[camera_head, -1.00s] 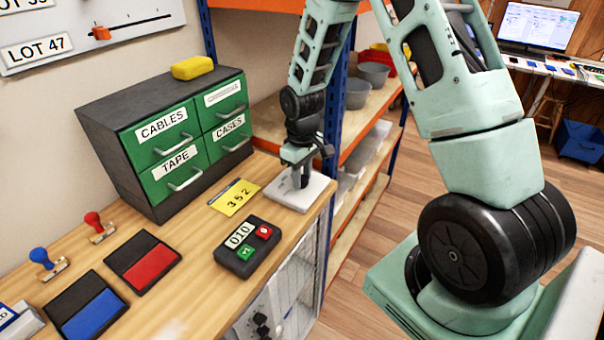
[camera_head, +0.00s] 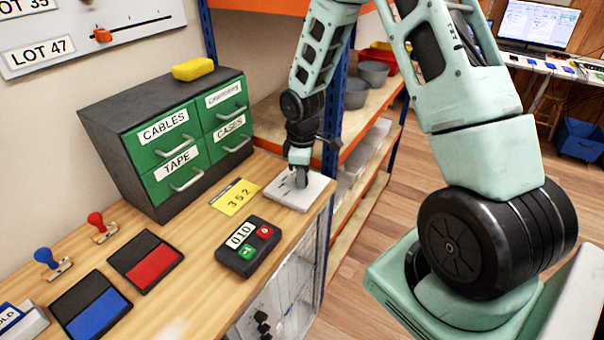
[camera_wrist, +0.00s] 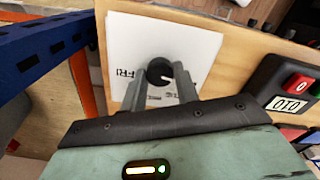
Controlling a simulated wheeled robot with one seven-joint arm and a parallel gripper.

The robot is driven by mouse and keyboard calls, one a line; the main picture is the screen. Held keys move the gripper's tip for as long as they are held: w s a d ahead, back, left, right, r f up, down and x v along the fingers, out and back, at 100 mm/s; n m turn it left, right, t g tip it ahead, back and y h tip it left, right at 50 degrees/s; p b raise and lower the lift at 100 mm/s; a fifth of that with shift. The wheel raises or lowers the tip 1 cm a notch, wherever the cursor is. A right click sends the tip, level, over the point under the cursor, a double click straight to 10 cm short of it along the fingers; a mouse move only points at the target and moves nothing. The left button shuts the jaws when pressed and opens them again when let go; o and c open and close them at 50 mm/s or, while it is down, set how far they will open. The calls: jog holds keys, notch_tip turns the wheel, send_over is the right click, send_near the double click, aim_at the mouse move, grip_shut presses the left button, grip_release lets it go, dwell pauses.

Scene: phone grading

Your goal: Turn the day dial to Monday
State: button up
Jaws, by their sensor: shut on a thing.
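The day dial is a round black knob (camera_wrist: 159,72) with a white pointer mark, on a white plate (camera_wrist: 125,40) with printed labels. In the wrist view the pointer is toward the right and slightly down. A label at the left looks like FRI; the others are hidden or too small to read. My gripper (camera_wrist: 160,78) is shut on the knob, one finger on each side. In the head view my gripper (camera_head: 301,180) points down over the white plate (camera_head: 312,192) at the back right of the bench, and hides the knob.
A green drawer cabinet (camera_head: 170,140) stands left of the plate. A yellow 352 card (camera_head: 236,197) and a black counter box (camera_head: 247,246) reading 010 lie nearby. A blue shelf post (camera_head: 333,120) rises close behind my arm.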

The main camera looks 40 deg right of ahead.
jog(key=o, duration=1)
jog(key=shift+c, duration=0.2)
notch_tip(320, 180, up, 18)
jog(key=b, duration=0.1)
jog(key=shift+f+b, duration=0.25)
jog(key=shift+b, duration=0.15)
jog(key=s+a, duration=0.6)
jog(key=a, duration=0.3)
jog(key=s+a, duration=0.5)
jog(key=a, duration=0.5)
jog(key=s+a, duration=0.3)
jog(key=s, duration=0.4)
jog(key=s+a+f, duration=0.1)
jog(key=s+a, duration=0.2)
jog(key=s, duration=0.3)
jog(key=shift+s+f+m+y, duration=0.3)
jog(key=shift+s+m, duration=0.1)
